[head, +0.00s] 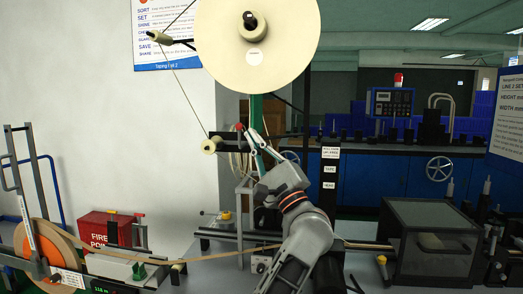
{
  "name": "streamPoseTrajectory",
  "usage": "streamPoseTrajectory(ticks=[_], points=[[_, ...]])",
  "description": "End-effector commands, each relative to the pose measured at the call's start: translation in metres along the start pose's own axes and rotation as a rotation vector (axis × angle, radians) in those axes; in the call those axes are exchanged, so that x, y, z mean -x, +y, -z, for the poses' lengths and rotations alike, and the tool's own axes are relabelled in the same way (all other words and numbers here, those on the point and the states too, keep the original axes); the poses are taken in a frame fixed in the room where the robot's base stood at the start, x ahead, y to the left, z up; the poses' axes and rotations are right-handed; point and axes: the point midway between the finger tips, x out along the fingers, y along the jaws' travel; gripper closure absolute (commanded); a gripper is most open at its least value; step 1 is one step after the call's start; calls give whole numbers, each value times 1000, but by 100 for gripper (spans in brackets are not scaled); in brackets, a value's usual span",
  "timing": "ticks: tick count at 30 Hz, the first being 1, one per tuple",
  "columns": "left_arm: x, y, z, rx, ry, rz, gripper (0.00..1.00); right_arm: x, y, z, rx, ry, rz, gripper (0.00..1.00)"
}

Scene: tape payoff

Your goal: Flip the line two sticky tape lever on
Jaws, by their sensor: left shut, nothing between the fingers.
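A large cream tape reel (225,45) hangs at the top centre on its hub. Below it, a small dark bracket with a red-tipped lever (239,126) sits beside a cream roller (208,146). My left gripper (252,139) is shut and empty, with its fingertips just right of and slightly below the red tip. I cannot tell whether they touch it. My left arm comes up from the bottom centre and hides part of the bench. The right gripper is out of view.
A label post (330,170) stands right of my arm. A grey transparent-sided box (434,240) sits on the bench at the right. A red fire point box (105,229) and an orange-sided reel (45,255) are at the left. Tape runs across the bench.

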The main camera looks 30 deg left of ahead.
Motion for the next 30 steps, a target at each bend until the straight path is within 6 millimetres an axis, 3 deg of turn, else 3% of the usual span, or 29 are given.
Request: streamPoseTrajectory(ticks=[30], points=[[-7,-1,-5,-2,-1,4,100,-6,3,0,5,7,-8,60]])
